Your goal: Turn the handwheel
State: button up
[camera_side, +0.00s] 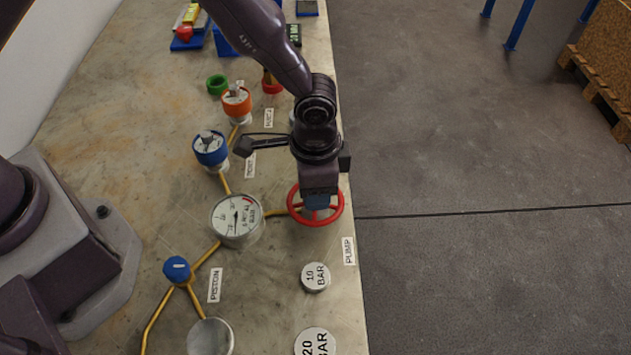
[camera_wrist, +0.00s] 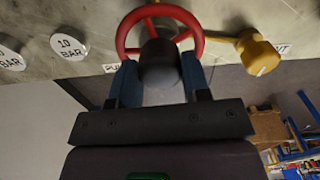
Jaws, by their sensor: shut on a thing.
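The red handwheel (camera_side: 294,214) sits near the right edge of the workbench, joined by a yellow pipe to the round pressure gauge (camera_side: 237,220) on its left. In the wrist view the wheel's red rim (camera_wrist: 122,36) arches around a dark central hub (camera_wrist: 160,60). My gripper (camera_side: 318,203) is over the wheel from above. In the wrist view its two blue fingers (camera_wrist: 157,85) stand on either side of the dark hub and are shut on the handwheel. The gripper body hides part of the rim in both views.
A "PUMP" label (camera_side: 349,251) lies beside the wheel at the table edge. Weights marked 10 BAR (camera_side: 316,277) and 20 BAR (camera_side: 315,342) sit in front. A blue-topped vessel (camera_side: 210,149), an orange one (camera_side: 237,104) and a blue knob (camera_side: 177,269) stand to the left. Open floor lies right.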

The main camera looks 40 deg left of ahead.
jog(key=shift+m, duration=1.7)
jog(key=o, duration=0.9)
notch_tip(320, 180, up, 13)
jog(key=shift+r, duration=0.1)
